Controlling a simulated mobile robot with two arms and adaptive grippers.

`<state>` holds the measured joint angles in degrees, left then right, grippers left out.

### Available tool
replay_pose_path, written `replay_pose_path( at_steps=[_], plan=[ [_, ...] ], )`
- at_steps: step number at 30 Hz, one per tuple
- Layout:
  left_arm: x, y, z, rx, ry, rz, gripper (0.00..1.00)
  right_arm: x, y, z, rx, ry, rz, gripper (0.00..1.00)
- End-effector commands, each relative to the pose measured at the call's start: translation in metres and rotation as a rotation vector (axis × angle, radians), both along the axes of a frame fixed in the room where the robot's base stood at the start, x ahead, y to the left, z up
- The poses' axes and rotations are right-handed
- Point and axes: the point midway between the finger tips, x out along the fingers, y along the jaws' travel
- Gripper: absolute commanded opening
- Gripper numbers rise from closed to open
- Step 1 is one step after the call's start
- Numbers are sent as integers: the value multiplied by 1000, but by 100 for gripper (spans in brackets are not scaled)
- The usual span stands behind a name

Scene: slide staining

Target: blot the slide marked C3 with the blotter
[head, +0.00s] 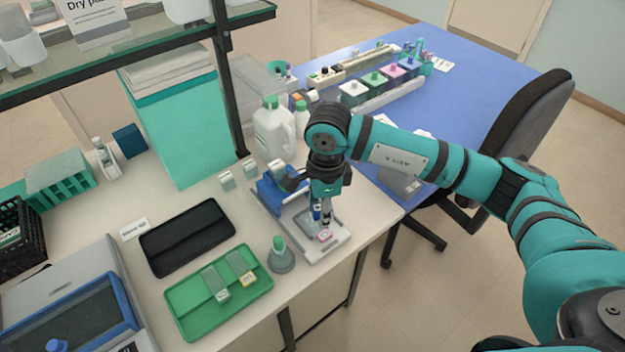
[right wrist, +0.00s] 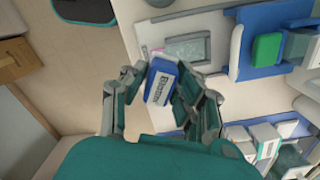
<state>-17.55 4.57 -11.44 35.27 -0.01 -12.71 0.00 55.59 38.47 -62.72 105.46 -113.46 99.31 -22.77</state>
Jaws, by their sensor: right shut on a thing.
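My right gripper (head: 322,208) is shut on a small blue and white block, the blotter (right wrist: 160,82), whose white face carries printed letters. It is above the front of a white and blue stand (head: 331,249). A clear slide with a pink label end (head: 325,236) lies there. In the right wrist view the slide (right wrist: 185,49) lies on a grey plate, just beyond the blotter. I cannot read its mark or tell from these views whether the blotter touches it. My left gripper is not in view.
A green tray (head: 184,324) holds two slides, one with a yellow label. A black mat (head: 187,238) lies behind it. A white jug (head: 273,130) stands behind. The bench edge is close on the right.

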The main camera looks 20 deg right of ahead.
Motion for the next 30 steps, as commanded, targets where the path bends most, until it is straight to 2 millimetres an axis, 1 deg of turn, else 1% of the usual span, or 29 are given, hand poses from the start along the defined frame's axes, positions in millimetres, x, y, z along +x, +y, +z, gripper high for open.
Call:
replay_pose_path(
  at_steps=[1,3,6,9,12,15,18,23,30],
  plan=[
    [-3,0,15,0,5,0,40,8,3,8,-2,5,-157,2],
    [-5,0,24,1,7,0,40,18,5,8,-8,9,-374,2],
    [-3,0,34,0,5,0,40,30,8,7,-16,12,-643,2],
    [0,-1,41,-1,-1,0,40,38,10,6,-23,11,-848,2],
    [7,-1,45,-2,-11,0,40,43,10,4,-27,9,-984,2],
    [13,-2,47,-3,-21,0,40,46,11,2,-29,8,-1053,2],
    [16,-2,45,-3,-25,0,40,47,11,-1,-30,7,-1074,2],
    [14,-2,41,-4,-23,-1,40,46,11,-9,-31,8,-1073,2],
    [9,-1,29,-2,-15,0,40,46,10,-30,-30,9,-1072,2]
  ],
)
